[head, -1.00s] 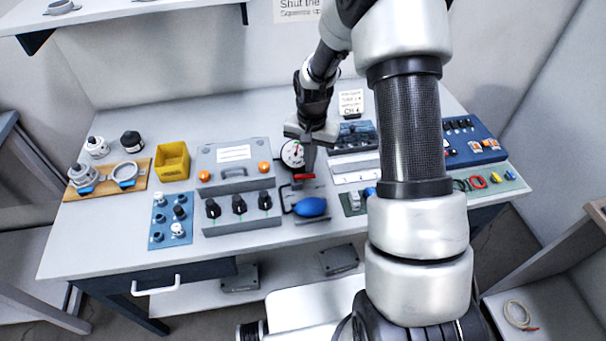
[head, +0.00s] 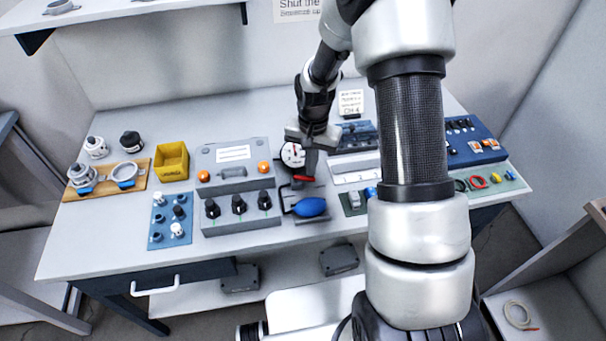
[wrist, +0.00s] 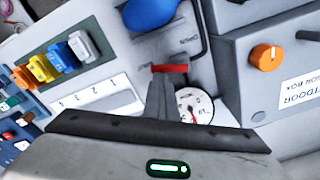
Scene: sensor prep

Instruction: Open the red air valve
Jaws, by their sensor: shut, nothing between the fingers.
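The red air valve lever (head: 303,178) sits on a grey panel between the dial gauge and the blue bulb. It also shows in the wrist view (wrist: 170,68), at the tip of my fingers. My gripper (head: 307,172) points down at the lever. In the wrist view its fingers (wrist: 160,85) are closed together with nothing between them, and their tips are at or very near the lever. I cannot tell whether they touch it. The round white gauge (head: 292,155) stands right behind the lever, and also shows in the wrist view (wrist: 195,106). My fingers hide part of the valve.
The blue bulb (head: 310,207) lies in front of the valve. A grey box with orange knobs (head: 236,172) and a box with black knobs (head: 240,215) stand to the left. A yellow bin (head: 172,162) is farther left. A blue panel (head: 470,142) stands at the right.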

